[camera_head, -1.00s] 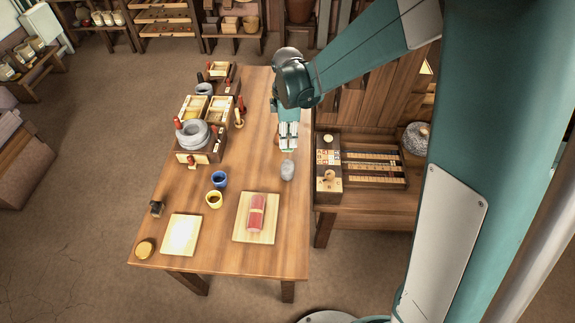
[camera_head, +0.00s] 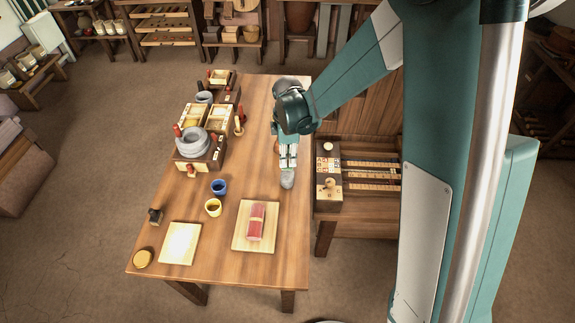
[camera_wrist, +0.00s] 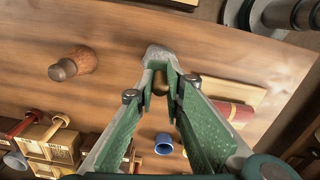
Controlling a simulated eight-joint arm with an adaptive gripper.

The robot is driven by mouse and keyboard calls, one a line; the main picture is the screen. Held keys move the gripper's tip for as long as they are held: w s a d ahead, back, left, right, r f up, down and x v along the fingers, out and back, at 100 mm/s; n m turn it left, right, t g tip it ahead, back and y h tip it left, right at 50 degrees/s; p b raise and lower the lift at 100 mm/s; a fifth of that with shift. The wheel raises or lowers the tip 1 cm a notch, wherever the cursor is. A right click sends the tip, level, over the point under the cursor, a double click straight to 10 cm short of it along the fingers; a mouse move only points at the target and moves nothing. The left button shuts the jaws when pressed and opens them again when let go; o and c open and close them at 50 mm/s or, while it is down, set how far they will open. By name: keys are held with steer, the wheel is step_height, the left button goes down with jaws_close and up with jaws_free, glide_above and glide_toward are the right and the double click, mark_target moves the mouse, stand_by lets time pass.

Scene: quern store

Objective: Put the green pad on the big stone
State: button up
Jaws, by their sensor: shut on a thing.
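My gripper (camera_head: 288,168) is at the right side of the table, its fingers shut on a rounded grey stone (camera_head: 288,180). In the wrist view the stone (camera_wrist: 157,55) shows at the fingertips, partly hidden by them. A larger grey round stone (camera_head: 193,142), ring-shaped on top, sits in a dark wooden box at the left of the table. I cannot make out a separate green pad; the only green surfaces near the stone are the inner faces of my fingers.
A wooden knob (camera_wrist: 74,64) stands near my gripper. The table's right edge is close; bare wood lies between stone and cups.

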steer(key=shift+f, duration=1.85)
steer(key=shift+f+b, duration=0.1)
steer(key=shift+b, duration=0.25)
steer(key=o, duration=0.8)
steer(key=shift+r+p, duration=0.75)
steer(key=shift+r, duration=5.4)
